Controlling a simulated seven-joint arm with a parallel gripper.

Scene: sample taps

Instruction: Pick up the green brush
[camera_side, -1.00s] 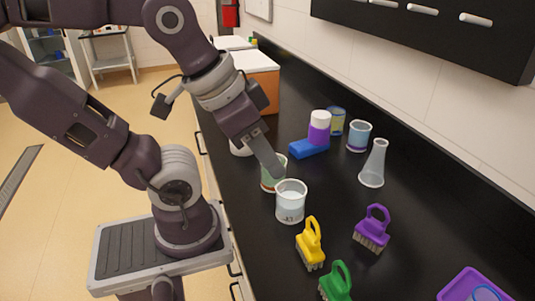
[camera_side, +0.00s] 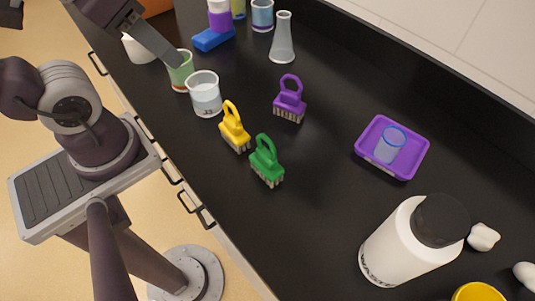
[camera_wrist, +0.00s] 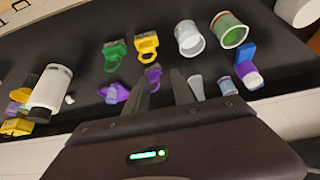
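The green brush (camera_side: 266,163) stands bristles down on the black counter, its loop handle up, nearest the front edge of the three brushes. In the wrist view the green brush (camera_wrist: 114,54) is at upper left, clear of the fingers. The yellow brush (camera_side: 234,133) is close beside it, and the purple brush (camera_side: 290,103) stands farther back. My gripper (camera_side: 172,58) is at upper left in the side view, by the green-filled beaker and away from the brushes. In the wrist view my gripper (camera_wrist: 162,80) has its fingers apart with nothing held between them.
A clear beaker (camera_side: 205,94) and a green-filled beaker (camera_side: 180,71) stand left of the brushes. A flask (camera_side: 282,40) is behind. A purple tray (camera_side: 413,165) and a white bottle (camera_side: 398,250) are at right. Bare counter lies between green brush and bottle.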

